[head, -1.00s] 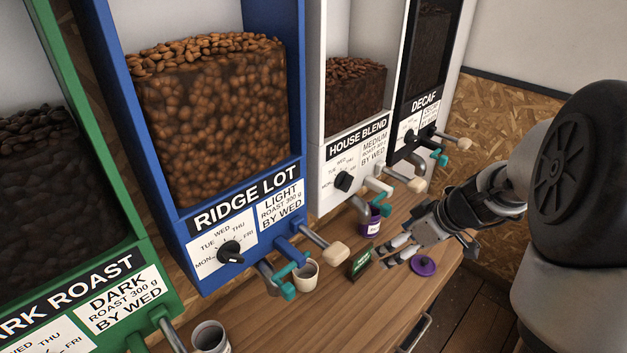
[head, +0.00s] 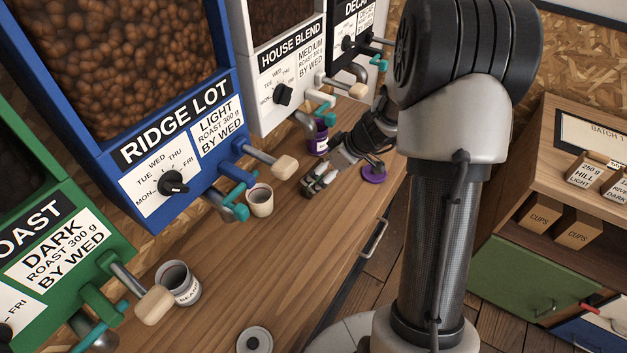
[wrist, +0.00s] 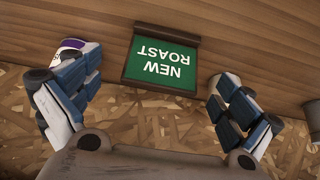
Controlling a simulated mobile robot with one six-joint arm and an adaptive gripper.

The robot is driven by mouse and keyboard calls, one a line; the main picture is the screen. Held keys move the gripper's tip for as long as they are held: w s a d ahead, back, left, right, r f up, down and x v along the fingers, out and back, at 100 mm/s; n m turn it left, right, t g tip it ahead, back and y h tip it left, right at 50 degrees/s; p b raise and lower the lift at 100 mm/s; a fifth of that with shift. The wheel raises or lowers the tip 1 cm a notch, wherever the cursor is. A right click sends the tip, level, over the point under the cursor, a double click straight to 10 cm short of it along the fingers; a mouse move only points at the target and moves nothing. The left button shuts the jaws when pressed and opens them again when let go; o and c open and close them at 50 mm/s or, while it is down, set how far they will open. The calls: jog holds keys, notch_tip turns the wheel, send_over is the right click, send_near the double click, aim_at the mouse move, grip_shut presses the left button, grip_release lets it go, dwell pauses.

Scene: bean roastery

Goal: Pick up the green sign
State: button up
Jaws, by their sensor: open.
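The green sign (wrist: 162,62) with white "NEW ROAST" lettering shows upside down in the wrist view, on a dark brown base at the wooden counter. My gripper (wrist: 150,98) is open and empty, with one finger on each side of the sign's lower part in the picture. I see gaps on both sides and no clear contact. In the head view my gripper (head: 318,182) is low over the counter, in front of the House Blend dispenser. There it hides most or all of the sign.
A purple tin (head: 318,138) stands close behind my gripper, and a purple lid (head: 373,174) lies to its right. A cream cup (head: 260,203) stands to the left under the Ridge Lot dispenser (head: 190,150). Bare counter (head: 270,265) lies in front.

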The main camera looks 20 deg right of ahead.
jog(key=x, duration=0.2)
jog(key=b+x, duration=0.1)
jog(key=x, duration=0.2)
jog(key=shift+s+a, duration=0.1)
jog(key=shift+a, duration=0.1)
jog(key=shift+r, duration=0.1)
jog(key=shift+c, duration=0.5)
jog(key=c, duration=1.1)
